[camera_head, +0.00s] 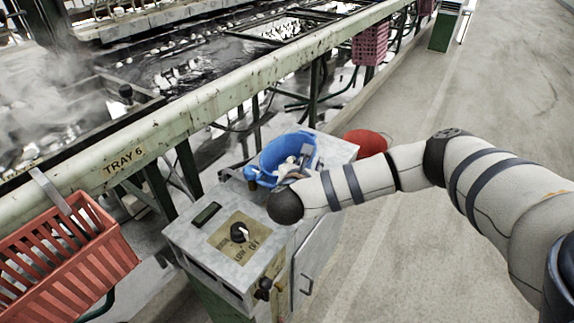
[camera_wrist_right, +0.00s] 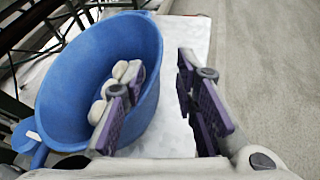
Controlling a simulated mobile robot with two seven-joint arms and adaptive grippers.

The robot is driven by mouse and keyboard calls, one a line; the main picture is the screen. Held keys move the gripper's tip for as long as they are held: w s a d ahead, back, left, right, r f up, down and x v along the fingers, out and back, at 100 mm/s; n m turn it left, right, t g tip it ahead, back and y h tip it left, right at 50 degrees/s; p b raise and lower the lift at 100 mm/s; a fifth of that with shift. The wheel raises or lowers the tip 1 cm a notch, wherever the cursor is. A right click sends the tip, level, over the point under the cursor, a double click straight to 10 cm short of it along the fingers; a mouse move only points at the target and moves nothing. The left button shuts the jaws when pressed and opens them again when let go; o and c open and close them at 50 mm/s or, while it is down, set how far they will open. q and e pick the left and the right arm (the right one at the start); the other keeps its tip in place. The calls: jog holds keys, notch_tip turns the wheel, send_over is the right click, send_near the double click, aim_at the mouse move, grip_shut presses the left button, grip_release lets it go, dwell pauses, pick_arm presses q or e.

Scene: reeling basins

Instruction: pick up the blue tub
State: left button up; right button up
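The blue tub (camera_head: 272,158) stands upright on the grey top of a control cabinet in the head view. In the right wrist view the tub (camera_wrist_right: 75,90) fills the left half, and several pale rounded pieces (camera_wrist_right: 122,72) show inside it. My right gripper (camera_wrist_right: 160,78) is open. Its left finger overlaps the tub's inside and its right finger is outside, so the tub's right wall lies between them in that view. I cannot tell whether either finger touches the wall. In the head view my right wrist partly hides the gripper. My left gripper is not in view.
The cabinet (camera_head: 190,240) has a knob and a label at its near end. A red bucket (camera_head: 367,142) is just beyond it. A red crate (camera_head: 60,258) hangs on the basin rail (camera_head: 200,108) at left. Open concrete floor (camera_head: 440,235) lies to the right.

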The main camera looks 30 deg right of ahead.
jog(key=x, duration=0.5)
jog(key=shift+w+r, duration=0.15)
jog(key=shift+r, duration=0.1)
grip_shut()
